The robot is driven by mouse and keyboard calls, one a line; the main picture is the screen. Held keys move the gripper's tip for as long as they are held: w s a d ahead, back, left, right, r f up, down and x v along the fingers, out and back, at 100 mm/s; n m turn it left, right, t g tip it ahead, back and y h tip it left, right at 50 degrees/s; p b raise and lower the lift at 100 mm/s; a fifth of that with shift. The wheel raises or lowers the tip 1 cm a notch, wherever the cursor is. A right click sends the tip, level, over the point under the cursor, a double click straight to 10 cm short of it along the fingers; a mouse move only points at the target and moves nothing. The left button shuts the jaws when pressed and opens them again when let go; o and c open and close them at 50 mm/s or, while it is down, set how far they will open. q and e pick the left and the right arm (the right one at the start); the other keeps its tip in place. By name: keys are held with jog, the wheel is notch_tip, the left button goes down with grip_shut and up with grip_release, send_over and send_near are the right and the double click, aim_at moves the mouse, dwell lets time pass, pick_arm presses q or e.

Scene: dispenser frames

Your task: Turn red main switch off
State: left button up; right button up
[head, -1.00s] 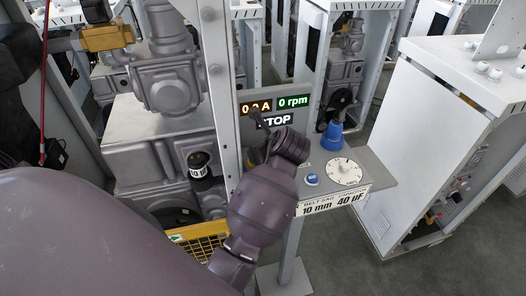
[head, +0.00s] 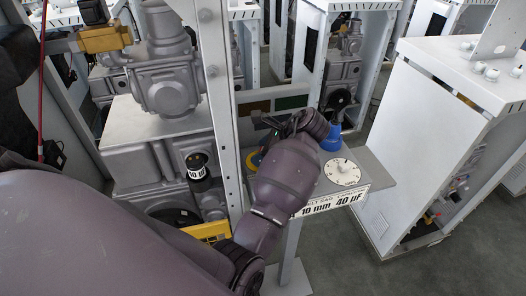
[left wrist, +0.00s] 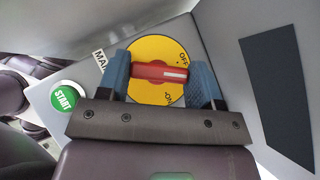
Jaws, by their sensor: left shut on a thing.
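The red main switch (left wrist: 150,71) is a red handle with a white mark on a round yellow plate (left wrist: 150,96) lettered OFF and ON. In the left wrist view the handle lies across the picture, its white mark pointing right, between the two words. My left gripper (left wrist: 165,76) has its blue fingers at the handle's two ends and is shut on it. In the head view my left wrist hides most of the switch; an edge of the yellow plate (head: 254,159) shows. My right gripper is in neither view.
A green START button (left wrist: 65,98) sits beside the switch. The panel displays (head: 291,103) are dark. On the shelf are a white dial (head: 342,171) and a blue funnel-shaped part (head: 332,138). A frame post (head: 219,100) stands left of my wrist; a white cabinet (head: 430,150) stands right.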

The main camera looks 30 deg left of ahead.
pick_arm(q)
jog(key=shift+n, duration=0.3)
jog(key=o, duration=0.9)
jog(key=shift+w+r, duration=0.1)
jog(key=shift+w, duration=0.05)
